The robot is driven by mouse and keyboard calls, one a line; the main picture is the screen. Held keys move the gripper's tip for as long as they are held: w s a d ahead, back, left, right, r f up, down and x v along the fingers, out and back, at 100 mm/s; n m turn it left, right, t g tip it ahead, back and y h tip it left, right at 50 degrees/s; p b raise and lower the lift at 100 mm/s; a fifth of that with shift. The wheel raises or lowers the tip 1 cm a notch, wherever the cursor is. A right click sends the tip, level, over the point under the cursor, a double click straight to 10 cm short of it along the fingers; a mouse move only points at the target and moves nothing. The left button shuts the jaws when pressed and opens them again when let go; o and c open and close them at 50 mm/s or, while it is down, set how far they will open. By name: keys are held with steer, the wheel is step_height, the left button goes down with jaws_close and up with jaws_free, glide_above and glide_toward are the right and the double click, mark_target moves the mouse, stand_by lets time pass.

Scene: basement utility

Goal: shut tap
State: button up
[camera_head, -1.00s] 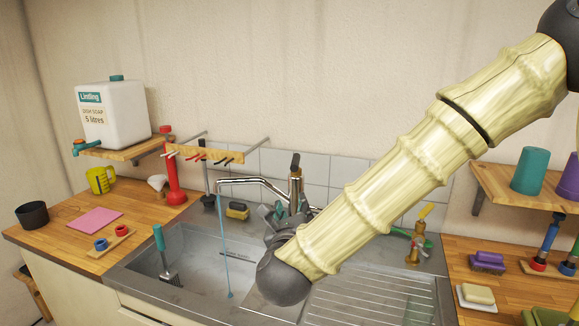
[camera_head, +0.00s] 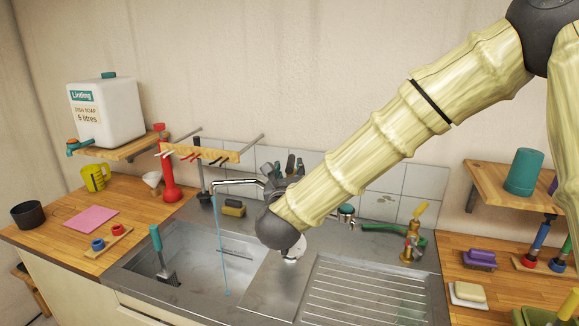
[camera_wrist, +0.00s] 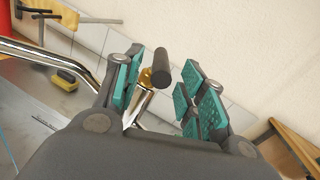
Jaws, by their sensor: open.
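The chrome tap (camera_head: 236,182) stands behind the sink, and a thin blue stream of water (camera_head: 221,245) runs from its spout into the basin. In the wrist view the tap's dark lever handle (camera_wrist: 161,68) sticks up from a brass-coloured joint. In the head view my wrist and arm hide the tap's base and much of my gripper (camera_head: 280,172).
The steel sink (camera_head: 190,255) holds a teal-handled brush (camera_head: 160,250). A yellow sponge (camera_head: 234,208) lies behind it. A wooden rack (camera_head: 200,152) hangs left of the tap. A brass tap with a yellow handle (camera_head: 411,240) stands at right. The ribbed drainer (camera_head: 350,295) is clear.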

steer(key=shift+w, duration=0.5)
steer(key=shift+d, duration=0.1)
jaws_close()
